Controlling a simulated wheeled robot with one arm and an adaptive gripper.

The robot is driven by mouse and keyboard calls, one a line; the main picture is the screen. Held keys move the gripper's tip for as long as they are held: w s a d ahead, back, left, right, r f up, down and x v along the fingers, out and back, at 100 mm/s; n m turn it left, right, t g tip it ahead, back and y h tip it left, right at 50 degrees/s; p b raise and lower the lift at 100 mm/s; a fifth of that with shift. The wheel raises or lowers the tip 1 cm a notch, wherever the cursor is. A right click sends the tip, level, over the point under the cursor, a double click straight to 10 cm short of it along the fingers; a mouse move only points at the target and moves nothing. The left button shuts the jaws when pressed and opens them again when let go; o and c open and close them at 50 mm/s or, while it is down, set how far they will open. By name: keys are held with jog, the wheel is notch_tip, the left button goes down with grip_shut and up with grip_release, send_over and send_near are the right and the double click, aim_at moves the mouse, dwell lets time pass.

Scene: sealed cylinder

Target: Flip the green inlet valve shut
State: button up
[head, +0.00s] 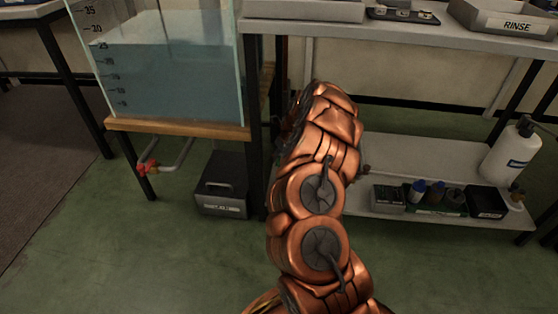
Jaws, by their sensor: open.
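No green valve can be made out in the head view; my copper-coloured arm (318,180) covers the middle of the picture. My gripper is not visible; the far end of the arm bends away and hides it. A glass tank (165,75) partly filled with bluish water stands at the upper left, with a black scale on its left side. A red valve handle (148,168) sits on a grey pipe (182,155) below the tank.
A wooden board (180,128) bears the tank on dark legs. A dark box (221,184) stands on the floor beneath. At right, a lower shelf (405,152) holds a white bottle (511,152) and small containers. The green floor (140,250) is clear at front left.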

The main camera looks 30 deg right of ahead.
jog(key=shift+b+x, duration=0.3)
jog(key=shift+x, duration=0.6)
jog(key=shift+a, duration=0.1)
grip_shut()
